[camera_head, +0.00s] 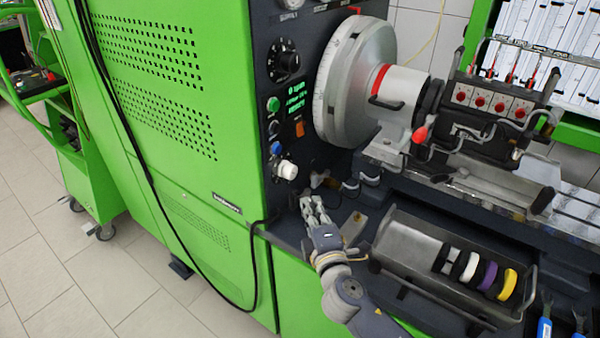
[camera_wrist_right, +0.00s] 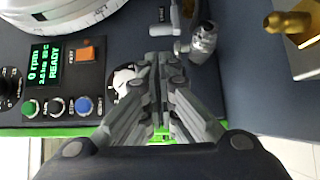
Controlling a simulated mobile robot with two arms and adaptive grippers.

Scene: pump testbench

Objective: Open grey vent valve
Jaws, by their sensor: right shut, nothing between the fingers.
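A small grey metal valve fitting (camera_wrist_right: 204,40) with a short grey lever shows at the top of the right wrist view, just beyond my fingertips and a little to their right. I cannot tell whether it is open or closed. In the head view a small metal fitting (camera_head: 318,180) sits at the dark panel's lower right corner. My right gripper (camera_head: 312,200) is just below it, its fingers shut and empty. The right wrist view shows the fingers (camera_wrist_right: 164,62) side by side, apparently apart from the fitting. They partly cover a white round knob (camera_wrist_right: 124,78). My left gripper is not in view.
The control panel carries a green display (camera_wrist_right: 45,63), an orange switch (camera_wrist_right: 86,55) and several buttons. A metal tray (camera_head: 408,244) with coloured rings lies right of my right arm. A brass part (camera_wrist_right: 288,22) stands at the wrist view's upper right. A black hose hangs along the green cabinet (camera_head: 225,130).

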